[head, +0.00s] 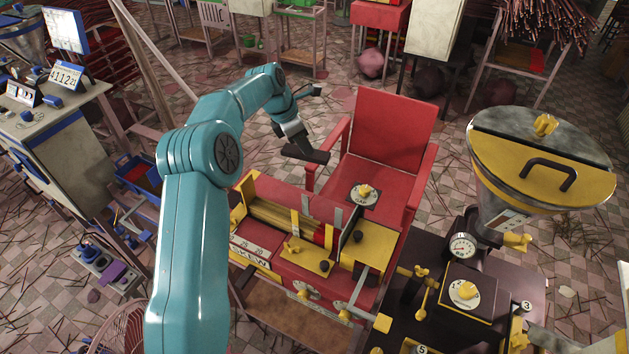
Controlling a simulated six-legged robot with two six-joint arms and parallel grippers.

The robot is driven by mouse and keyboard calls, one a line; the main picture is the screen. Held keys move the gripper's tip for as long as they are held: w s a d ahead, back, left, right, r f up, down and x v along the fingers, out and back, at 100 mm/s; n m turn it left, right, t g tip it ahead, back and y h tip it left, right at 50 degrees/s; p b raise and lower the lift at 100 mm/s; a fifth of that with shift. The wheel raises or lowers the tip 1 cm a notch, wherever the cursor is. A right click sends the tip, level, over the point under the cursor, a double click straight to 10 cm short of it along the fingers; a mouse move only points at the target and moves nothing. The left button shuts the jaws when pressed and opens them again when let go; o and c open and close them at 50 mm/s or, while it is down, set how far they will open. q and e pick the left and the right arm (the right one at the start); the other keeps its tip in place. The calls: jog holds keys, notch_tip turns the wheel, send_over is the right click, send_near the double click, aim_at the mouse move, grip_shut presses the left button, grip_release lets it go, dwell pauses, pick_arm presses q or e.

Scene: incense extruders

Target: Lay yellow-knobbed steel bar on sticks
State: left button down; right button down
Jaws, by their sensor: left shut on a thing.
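Yellow sticks (283,218) lie side by side in the trough of the red and yellow extruder (282,262). A grey steel strip (358,289) with a yellow knob (345,314) shows at the extruder's front right. I cannot tell whether it is the task's bar. My left gripper (306,154) is above and behind the trough, beside the red chair's left side. It is dark and seen from above. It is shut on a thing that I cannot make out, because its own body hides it. My right gripper is not in view.
The red chair (391,125) stands behind the extruder, with a yellow-knobbed dial (364,195) low in front of its back. A big steel and yellow hopper (500,185) rises at right. A cluttered bench (60,120) is at left. The tiled floor is strewn with loose sticks.

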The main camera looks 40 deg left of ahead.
pick_arm(q)
jog(key=s+d+r+m+b, duration=0.2)
jog(key=s+d+r+b, duration=0.3)
jog(key=s+d+b, duration=0.45)
jog(key=shift+h, duration=0.3)
jog(key=f+b, duration=0.1)
jog(key=f, duration=0.4)
jog(key=w+f+b, duration=0.1)
jog(key=f, duration=0.4)
jog(key=d+f+b, duration=0.1)
jog(key=f, duration=0.4)
jog(key=shift+w, duration=0.2)
jog(key=shift+a+f, duration=0.15)
jog(key=shift+f, duration=0.1)
notch_tip(320, 180, down, 4)
jog(key=shift+r, duration=0.25)
jog(key=shift+f, duration=0.35)
